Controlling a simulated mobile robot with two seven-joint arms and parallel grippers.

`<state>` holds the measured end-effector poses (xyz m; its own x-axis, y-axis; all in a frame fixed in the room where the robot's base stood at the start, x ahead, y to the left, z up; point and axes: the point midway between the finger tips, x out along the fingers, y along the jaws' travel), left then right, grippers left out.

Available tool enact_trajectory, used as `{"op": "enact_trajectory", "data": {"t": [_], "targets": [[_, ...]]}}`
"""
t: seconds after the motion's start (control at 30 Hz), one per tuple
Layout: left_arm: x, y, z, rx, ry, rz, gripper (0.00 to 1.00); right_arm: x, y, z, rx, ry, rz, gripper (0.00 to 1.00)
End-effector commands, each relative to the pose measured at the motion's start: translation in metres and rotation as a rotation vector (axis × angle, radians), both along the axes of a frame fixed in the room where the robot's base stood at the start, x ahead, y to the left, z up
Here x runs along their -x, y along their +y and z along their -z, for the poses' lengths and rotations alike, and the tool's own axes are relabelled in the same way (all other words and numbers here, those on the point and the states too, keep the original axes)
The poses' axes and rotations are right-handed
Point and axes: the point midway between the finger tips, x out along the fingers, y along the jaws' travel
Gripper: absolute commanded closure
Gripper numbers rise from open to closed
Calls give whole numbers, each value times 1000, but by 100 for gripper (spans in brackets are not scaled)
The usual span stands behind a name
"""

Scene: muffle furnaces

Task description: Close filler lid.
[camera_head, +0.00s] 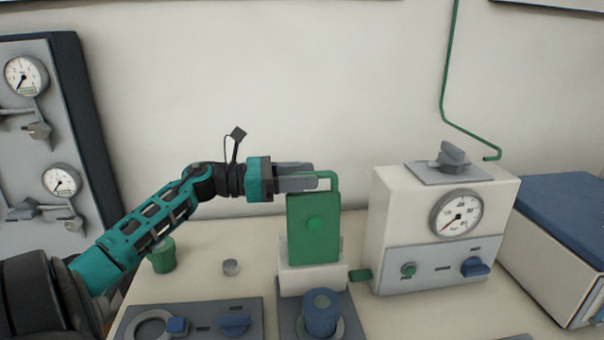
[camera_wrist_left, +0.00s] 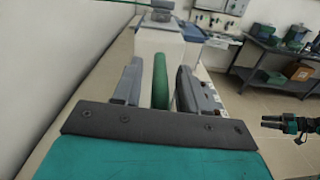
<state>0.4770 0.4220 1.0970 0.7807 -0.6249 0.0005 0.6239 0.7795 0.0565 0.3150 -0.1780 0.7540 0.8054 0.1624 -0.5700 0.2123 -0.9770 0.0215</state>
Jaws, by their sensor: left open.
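A green upright plate, which looks like the filler lid (camera_head: 313,240), stands on a white base (camera_head: 311,279) in the head view, with a round green button on its face. My right gripper (camera_wrist_left: 290,125) seems to be the dark one at the right of the wrist view, too small to read.
A white box with a gauge (camera_head: 459,214) stands right of the plate. A blue knob (camera_head: 321,312) is in front. A blue-topped box (camera_head: 560,220) is far right.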

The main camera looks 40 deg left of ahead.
Motion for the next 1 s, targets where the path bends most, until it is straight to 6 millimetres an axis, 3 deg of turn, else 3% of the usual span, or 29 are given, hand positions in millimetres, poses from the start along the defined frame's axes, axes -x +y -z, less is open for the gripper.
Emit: {"op": "enact_trajectory", "data": {"t": [0.3, 0.73, 1.0], "targets": [[-2, -2, 0, -1, 1, -1, 58, 0, 0, 0, -1, 0, -1, 57], [-2, -1, 0, -1, 1, 0, 98, 0, 0, 0, -1, 0, -1, 57], [-2, -1, 1, -1, 1, 0, 100, 0, 1, -1, -1, -1, -1, 57]]}}
